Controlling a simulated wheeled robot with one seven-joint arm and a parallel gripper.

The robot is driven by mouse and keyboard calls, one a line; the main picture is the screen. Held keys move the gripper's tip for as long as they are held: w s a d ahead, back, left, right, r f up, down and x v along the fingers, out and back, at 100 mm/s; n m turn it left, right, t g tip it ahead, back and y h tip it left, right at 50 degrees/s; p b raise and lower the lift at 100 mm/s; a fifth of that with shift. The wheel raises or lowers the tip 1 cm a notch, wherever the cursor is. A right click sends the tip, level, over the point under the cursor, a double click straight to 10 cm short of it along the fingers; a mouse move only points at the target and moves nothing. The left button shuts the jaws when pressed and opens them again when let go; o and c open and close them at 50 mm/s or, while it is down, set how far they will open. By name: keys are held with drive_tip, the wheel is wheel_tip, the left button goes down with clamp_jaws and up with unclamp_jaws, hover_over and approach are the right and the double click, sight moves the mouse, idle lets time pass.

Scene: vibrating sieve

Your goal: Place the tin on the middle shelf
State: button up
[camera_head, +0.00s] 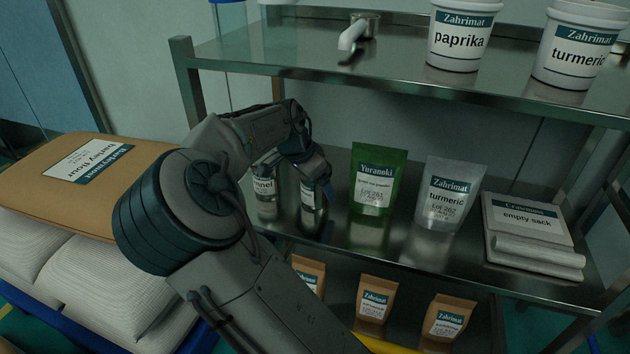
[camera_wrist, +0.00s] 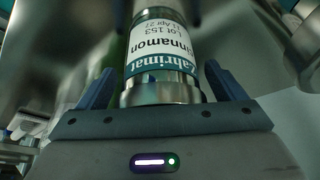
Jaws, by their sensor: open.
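A silver tin labelled cinnamon (camera_wrist: 160,40) stands between the two fingers of my gripper (camera_wrist: 160,72) in the wrist view, with its metal end close to the palm. The fingers are open, one on each side of the tin, with gaps showing. In the head view, my gripper (camera_head: 318,172) is over the middle shelf (camera_head: 375,245), and a tin (camera_head: 308,196) shows just below and beside it, upright on that shelf. My arm hides part of this area.
Another tin (camera_head: 266,195), its label partly hidden, stands left of it. The upper shelf (camera_head: 300,62) lies close above my wrist. Small brown bags (camera_head: 375,300) are on the shelf below.

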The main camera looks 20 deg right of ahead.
drive_tip(key=shift+r, duration=0.1)
drive_tip(key=shift+a+r, duration=0.1)
drive_tip(key=shift+r, duration=0.25)
drive_tip(key=p+v, duration=0.2)
drive_tip(key=v, duration=0.1)
drive_tip(key=shift+r, duration=0.1)
drive_tip(key=s+a+p, duration=0.1)
drive_tip(key=a, duration=0.2)
drive_tip(key=s+a+p, duration=0.2)
drive_tip(key=a, duration=0.2)
drive_tip(key=s+a+f+p, duration=0.1)
drive_tip(key=a, duration=0.2)
drive_tip(key=shift+s+a, duration=0.3)
drive_tip(key=shift+a, duration=0.05)
drive_tip(key=s+d+f, duration=0.1)
drive_tip(key=s+d+f+n+g+y, duration=0.1)
drive_tip(key=s+d, duration=0.1)
drive_tip(key=s+d+f+n+g+y, duration=0.1)
drive_tip(key=d, duration=0.1)
drive_tip(key=shift+s, duration=0.4)
drive_tip(key=s+d+r+n+y, duration=0.1)
drive_tip(key=s+d+r+n, duration=0.1)
drive_tip(key=s+n, duration=0.4)
drive_tip(key=s+d+r+n+t+y, duration=0.1)
drive_tip(key=s+r+n, duration=0.3)
drive_tip(key=s, duration=0.8)
drive_tip(key=shift+s+d+n+t, duration=0.2)
drive_tip(key=shift+d+n+t, duration=0.1)
drive_tip(key=shift+d+n, duration=0.5)
